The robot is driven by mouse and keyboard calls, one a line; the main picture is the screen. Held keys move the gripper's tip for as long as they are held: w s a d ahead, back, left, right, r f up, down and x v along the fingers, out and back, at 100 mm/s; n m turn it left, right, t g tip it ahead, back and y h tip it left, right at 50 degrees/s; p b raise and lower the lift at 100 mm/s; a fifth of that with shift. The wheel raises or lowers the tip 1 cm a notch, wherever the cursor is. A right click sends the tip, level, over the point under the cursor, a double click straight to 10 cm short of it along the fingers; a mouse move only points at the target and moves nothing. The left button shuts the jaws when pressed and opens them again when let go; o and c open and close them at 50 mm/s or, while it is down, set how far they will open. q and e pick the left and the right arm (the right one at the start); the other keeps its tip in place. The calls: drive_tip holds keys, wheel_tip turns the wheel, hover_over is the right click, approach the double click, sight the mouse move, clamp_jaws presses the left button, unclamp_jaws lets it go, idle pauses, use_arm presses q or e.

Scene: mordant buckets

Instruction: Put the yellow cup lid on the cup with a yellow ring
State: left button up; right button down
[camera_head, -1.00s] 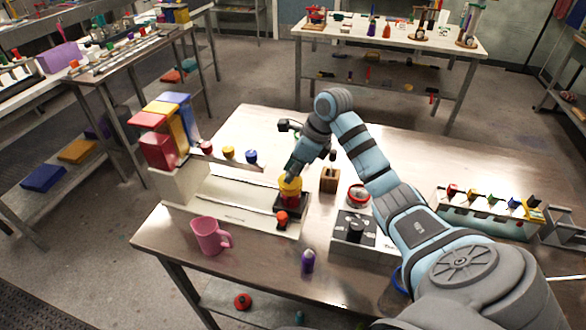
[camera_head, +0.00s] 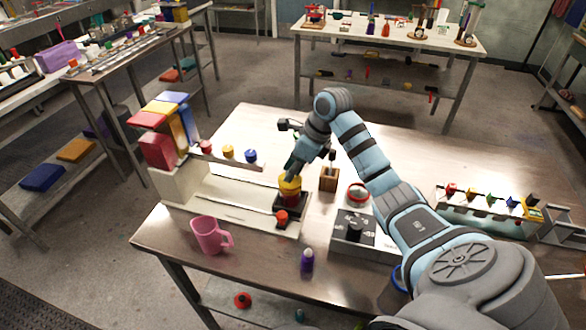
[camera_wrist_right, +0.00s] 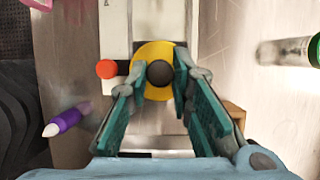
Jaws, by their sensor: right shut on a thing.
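The yellow cup lid (camera_wrist_right: 150,58), a yellow disc with a dark round knob, sits between the fingers of my right gripper (camera_wrist_right: 160,78) in the right wrist view. In the head view my right gripper (camera_head: 291,174) points down at the lid (camera_head: 289,184), shut on it. The lid is directly over a reddish cup (camera_head: 290,198) standing on a black base; it looks in contact with the cup's top, but the seam is too small to tell. The cup's ring cannot be told apart from the lid. My left gripper is not in view.
A pink mug (camera_head: 210,235) and a purple bottle (camera_head: 307,260) stand near the front edge. A red knob (camera_head: 281,217) is just in front of the cup. A small wooden block (camera_head: 328,179) and a dial box (camera_head: 354,238) are to the right. Dispensers (camera_head: 158,148) stand left.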

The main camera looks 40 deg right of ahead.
drive_tip(key=shift+f+b, duration=0.4)
drive_tip(key=shift+f, duration=0.1)
drive_tip(key=c, duration=1.3)
unclamp_jaws()
drive_tip(key=shift+c, duration=0.2)
drive_tip(key=v, duration=1.2)
drive_tip(key=shift+s+f, duration=0.1)
